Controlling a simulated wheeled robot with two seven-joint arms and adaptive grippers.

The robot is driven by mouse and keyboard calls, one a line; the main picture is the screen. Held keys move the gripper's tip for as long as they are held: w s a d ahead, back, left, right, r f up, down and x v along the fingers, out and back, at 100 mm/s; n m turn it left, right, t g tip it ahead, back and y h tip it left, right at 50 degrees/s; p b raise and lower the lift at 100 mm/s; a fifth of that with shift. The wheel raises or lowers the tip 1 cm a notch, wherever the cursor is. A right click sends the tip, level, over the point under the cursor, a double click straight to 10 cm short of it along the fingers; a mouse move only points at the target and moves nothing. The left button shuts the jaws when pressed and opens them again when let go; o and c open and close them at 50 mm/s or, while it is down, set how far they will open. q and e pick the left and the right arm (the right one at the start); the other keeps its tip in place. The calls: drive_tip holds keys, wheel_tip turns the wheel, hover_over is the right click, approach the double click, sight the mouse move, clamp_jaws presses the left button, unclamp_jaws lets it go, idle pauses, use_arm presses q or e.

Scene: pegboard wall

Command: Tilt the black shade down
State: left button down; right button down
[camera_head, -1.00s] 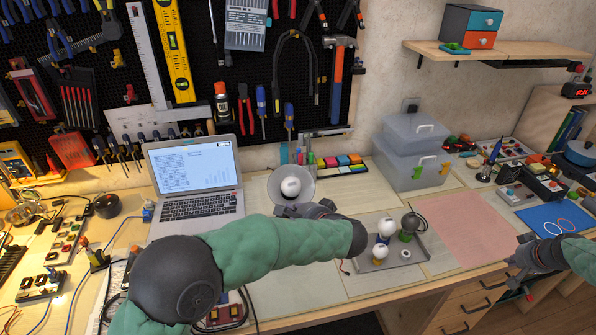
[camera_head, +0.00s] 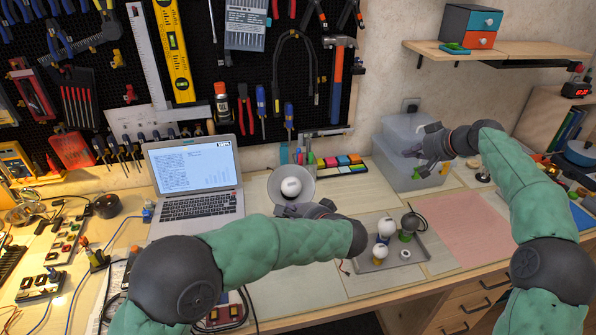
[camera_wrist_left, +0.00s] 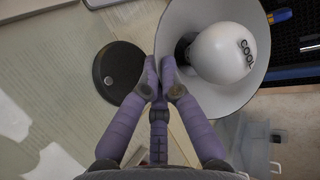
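The lamp shade (camera_head: 304,173) faces up in the middle of the bench, with a white bulb (camera_head: 291,187) inside. Its inner face looks light grey; its outside is hardly visible. In the left wrist view the shade (camera_wrist_left: 235,107) is at the upper right, around a bulb (camera_wrist_left: 218,52) marked "COOL". My left gripper (camera_head: 287,209) is at the shade's near edge. In the wrist view its fingertips (camera_wrist_left: 160,62) are closed together, one on each side of the rim. My right gripper (camera_head: 413,150) is open and empty, raised in front of the translucent boxes.
A laptop (camera_head: 195,165) stands left of the shade. A grey tray (camera_head: 408,249) with bulbs lies to the right. A translucent box (camera_head: 396,174) stands behind my right gripper. A round black base (camera_wrist_left: 118,70) shows left of my fingers in the wrist view. The pink mat (camera_head: 470,232) is clear.

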sight(298, 172)
use_arm(q)
drive_tip(key=shift+a+r, duration=0.1)
use_arm(e)
drive_tip(key=a+f+m+g+y, duration=0.1)
drive_tip(key=a+f+g+y, duration=0.1)
drive_tip(key=a, duration=0.9)
drive_tip(key=s+a+f+m+g+y, duration=0.1)
drive_tip(key=a+y, duration=0.4)
drive_tip(key=a, duration=0.6)
drive_tip(key=s+a+f+m+g+y, duration=0.1)
drive_tip(key=a+f+m+g+y, duration=0.1)
drive_tip(key=a, duration=0.9)
drive_tip(key=shift+f+m+g+y, duration=0.3)
drive_tip(key=shift+f+g+y, duration=0.3)
drive_tip(key=shift+g+y, duration=0.4)
drive_tip(key=shift+s+d+r, duration=0.1)
drive_tip(key=shift+s+d, duration=0.05)
drive_tip(key=shift+s, duration=0.4)
drive_tip(key=shift+s+d+r, duration=0.1)
drive_tip(key=shift+s, duration=0.4)
drive_tip(key=shift+s, duration=0.1)
use_arm(q)
drive_tip(key=shift+w, duration=0.1)
use_arm(e)
drive_tip(key=shift+s+d+r+n, duration=0.1)
drive_tip(key=shift+s+r+n, duration=0.05)
drive_tip(key=shift+s+n, duration=0.3)
